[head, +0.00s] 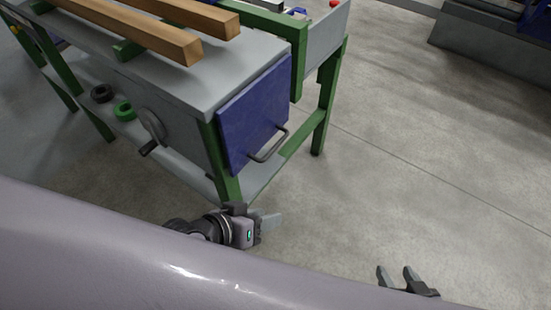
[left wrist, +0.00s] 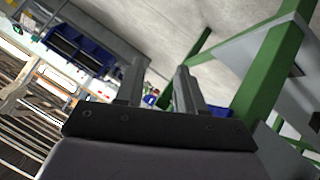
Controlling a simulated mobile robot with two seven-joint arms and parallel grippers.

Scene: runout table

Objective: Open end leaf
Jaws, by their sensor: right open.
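The end leaf is a blue panel (head: 252,118) at the near end of the runout table (head: 225,75) in the head view. It hangs upright against the end, between green legs. A grey bar handle (head: 270,147) sits at its lower right. My left gripper (head: 269,222) is below the leaf and handle, apart from both. In the left wrist view its two fingers (left wrist: 160,66) stand apart with nothing held between them. My right gripper (head: 396,272) is open and empty, low at the right over the floor, away from the table.
Two wooden beams (head: 150,33) lie on the tabletop. A crank handwheel (head: 152,126) sticks out of the table's side. A black ring and a green ring (head: 124,111) lie on the lower shelf. The floor (head: 400,160) right of the table is clear.

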